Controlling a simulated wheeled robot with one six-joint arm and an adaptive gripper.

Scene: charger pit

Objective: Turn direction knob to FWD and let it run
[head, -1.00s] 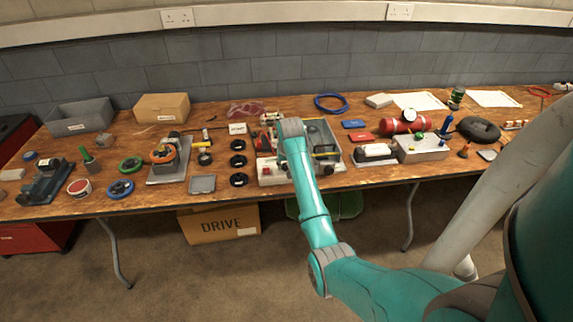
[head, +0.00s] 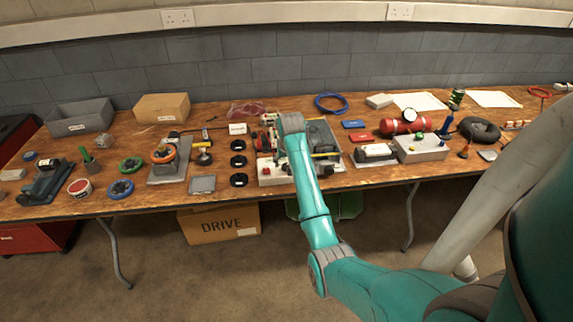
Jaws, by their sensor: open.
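The control board (head: 282,179) sits on the bench with a pale front edge and a red button (head: 266,171) at its front left. A grey tray-like part (head: 322,135) forms its right side, with a yellow strip (head: 325,155) across it. My arm reaches over the middle of the board and covers much of it. My gripper (head: 272,138) is at the board's back left, open, its fingers mostly hidden by the wrist. I cannot make out the direction knob or its marking, nor whether the gripper touches anything.
A blue cable coil (head: 331,103) lies behind. The bench is crowded, with small free gaps.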

